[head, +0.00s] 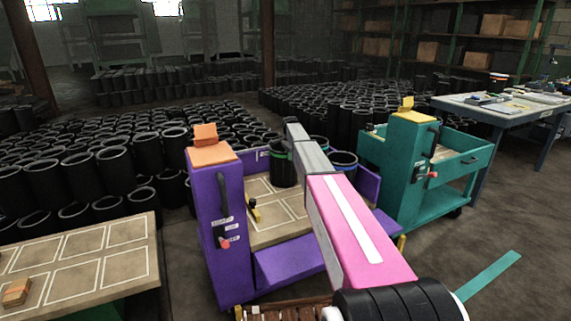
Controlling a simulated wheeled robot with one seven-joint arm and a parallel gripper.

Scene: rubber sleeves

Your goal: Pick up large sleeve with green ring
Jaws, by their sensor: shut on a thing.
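A large black sleeve with a green ring (281,170) is upright at the back of the purple cart's tray (262,234), just left of my arm's far end. My gripper (291,137) is at its rim and shut on it. The fingertips are small and partly hidden by my arm. I cannot tell whether the sleeve's base touches the tray. Another sleeve with a blue ring (344,162) stands right of my arm, and a dark sleeve with a teal rim (318,143) shows partly behind the arm.
The purple cart (218,205) has a tall post at left. A teal cart (399,158) stands to the right, a workbench (505,107) beyond it. A table with marked squares (100,250) is at lower left. Many black sleeves (90,160) crowd the floor behind.

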